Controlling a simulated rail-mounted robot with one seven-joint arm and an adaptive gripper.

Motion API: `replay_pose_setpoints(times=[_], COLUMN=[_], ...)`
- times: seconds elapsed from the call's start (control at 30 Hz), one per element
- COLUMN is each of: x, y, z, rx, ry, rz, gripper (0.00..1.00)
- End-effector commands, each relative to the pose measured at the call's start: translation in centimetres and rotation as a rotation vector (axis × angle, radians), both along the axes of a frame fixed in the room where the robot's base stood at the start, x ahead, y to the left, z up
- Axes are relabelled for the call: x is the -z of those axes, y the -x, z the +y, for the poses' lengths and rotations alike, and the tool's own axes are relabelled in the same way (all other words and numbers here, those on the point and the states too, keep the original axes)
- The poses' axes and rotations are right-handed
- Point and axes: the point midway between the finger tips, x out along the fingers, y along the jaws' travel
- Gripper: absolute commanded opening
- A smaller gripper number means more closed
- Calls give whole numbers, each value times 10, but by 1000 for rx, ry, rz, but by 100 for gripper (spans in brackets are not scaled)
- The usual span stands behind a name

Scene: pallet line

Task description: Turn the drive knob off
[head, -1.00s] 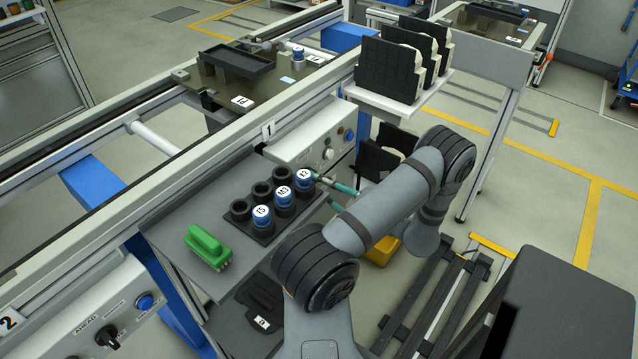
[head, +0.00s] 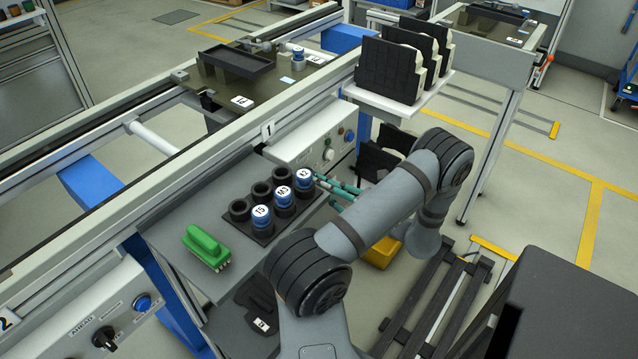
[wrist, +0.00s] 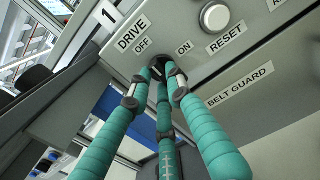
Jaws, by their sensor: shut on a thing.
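The drive knob (wrist: 158,74) is a small dark knob on the grey panel of station 1, under the DRIVE label and between the OFF and ON marks in the wrist view. It is mostly hidden by my fingertips, so its pointing direction is unclear. My gripper (wrist: 163,82), with teal segmented fingers, is shut on the knob from the front. In the head view my gripper (head: 344,190) shows as teal fingers beside the control box (head: 312,130), partly behind my arm.
The RESET button (wrist: 214,16) is close to the right of the knob, above the BELT GUARD label (wrist: 240,86). Blue-topped numbered cylinders (head: 284,195) stand in a black holder near my fingers. A green block (head: 205,246) sits on the grey shelf.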

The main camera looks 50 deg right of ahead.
Motion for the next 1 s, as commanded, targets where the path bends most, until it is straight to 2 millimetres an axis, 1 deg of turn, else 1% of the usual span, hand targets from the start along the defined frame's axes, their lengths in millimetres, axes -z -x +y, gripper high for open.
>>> replay_pose_setpoints(times=[0.1, 0.13, 0.43, 0.77, 0.87, 1.0], x=[0, 0, 0, 0, 0, 0], y=[0, 0, 0, 3, 12, 38], z=[0, 0, 0, -1, -1, -1], rx=[-1, -1, 0, 1, 5, 7], ry=[5, 5, 2, 1, 2, 3], rz=[2, 2, 1, 0, 1, 1], gripper=[0, 19, 37, 38, 38, 38])
